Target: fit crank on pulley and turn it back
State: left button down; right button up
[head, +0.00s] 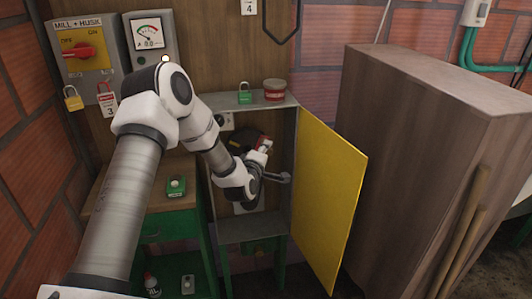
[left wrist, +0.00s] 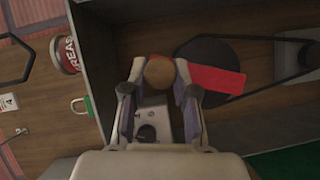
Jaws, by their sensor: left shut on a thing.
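My left gripper (head: 270,162) reaches into the open guard box beside the yellow door. In the left wrist view, its two fingers (left wrist: 159,82) are shut on the round wooden grip of the crank (left wrist: 160,72). The crank's flat red arm (left wrist: 216,80) runs right from behind the grip, across the face of the dark pulley (left wrist: 200,50). Whether the crank is seated on the pulley's shaft cannot be told. In the head view my wrist and fingers hide most of the pulley and crank. My right gripper is not in view.
The yellow door (head: 328,195) stands open to the right of my gripper. A green padlock (head: 244,93) and a red tin (head: 274,90) stand on the box top (head: 225,103). A dark belt (left wrist: 265,40) runs right from the pulley. A wooden cabinet (head: 415,150) stands farther right.

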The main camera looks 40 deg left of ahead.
pick_arm(q)
jog(key=b, duration=0.1)
jog(key=s+a+n+b, duration=0.1)
jog(key=b, duration=0.1)
jog(key=shift+s+r+n+t, duration=0.2)
jog(key=shift+n+t, duration=0.1)
jog(key=shift+t, duration=0.1)
dwell(0.3)
